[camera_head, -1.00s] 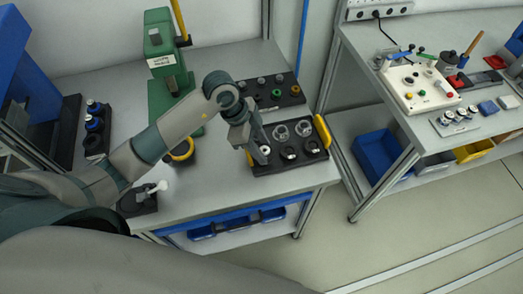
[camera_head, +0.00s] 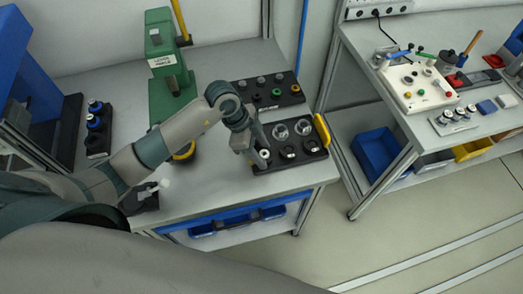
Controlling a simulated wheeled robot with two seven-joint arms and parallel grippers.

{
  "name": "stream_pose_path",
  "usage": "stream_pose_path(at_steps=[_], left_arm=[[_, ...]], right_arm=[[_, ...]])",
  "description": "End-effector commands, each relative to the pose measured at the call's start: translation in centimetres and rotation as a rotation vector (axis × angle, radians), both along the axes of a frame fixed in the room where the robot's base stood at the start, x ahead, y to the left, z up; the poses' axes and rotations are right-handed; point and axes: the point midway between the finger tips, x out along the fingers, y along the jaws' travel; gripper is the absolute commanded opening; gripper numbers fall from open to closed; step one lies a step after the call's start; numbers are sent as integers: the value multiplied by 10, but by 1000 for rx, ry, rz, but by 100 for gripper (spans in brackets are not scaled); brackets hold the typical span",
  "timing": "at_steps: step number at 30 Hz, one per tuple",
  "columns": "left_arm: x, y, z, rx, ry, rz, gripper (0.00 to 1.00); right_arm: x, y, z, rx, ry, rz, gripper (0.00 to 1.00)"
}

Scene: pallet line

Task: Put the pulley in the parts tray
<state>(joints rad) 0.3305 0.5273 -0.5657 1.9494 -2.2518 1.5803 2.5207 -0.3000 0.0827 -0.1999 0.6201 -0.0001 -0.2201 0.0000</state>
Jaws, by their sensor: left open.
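The black parts tray (camera_head: 291,164) with yellow end handles lies near the front right of the left bench. Several round parts sit in its two rows, clear or silvery ones behind and dark-centred ones in front. A small pale round part, perhaps the pulley (camera_head: 265,155), shows at the tray's left end, right at my fingertips; I cannot tell its exact shape. My left gripper (camera_head: 259,149) is open and points down over that end of the tray, partly covering it. My right gripper is not in view.
A black rack (camera_head: 270,93) with grey, green and orange parts stands behind the tray. A green press (camera_head: 163,50) stands left of it. Another black holder (camera_head: 98,128) is farther left. A second bench with a white board (camera_head: 420,85) stands right, across a gap.

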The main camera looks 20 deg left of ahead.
Motion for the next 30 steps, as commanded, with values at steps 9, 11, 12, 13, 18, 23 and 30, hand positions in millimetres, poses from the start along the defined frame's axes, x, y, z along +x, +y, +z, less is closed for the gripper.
stream_pose_path(at_steps=[9, 11, 12, 13, 18, 23, 30], left_arm=[[-1, 9, 22, -1, -5, 0, 47], [-1, 13, 30, 0, -5, 0, 47], [-2, 15, 36, 0, -5, -1, 47], [-2, 18, 41, 1, -4, 0, 47], [-4, 29, 70, 1, -7, 0, 47], [-6, 38, 93, 1, -5, 0, 47], [-9, 45, 111, 0, -1, -1, 47]], right_arm=[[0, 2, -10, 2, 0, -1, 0], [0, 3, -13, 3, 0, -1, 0], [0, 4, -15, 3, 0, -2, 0], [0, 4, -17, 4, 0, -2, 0], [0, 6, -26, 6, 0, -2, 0], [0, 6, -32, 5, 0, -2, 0], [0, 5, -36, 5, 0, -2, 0]])
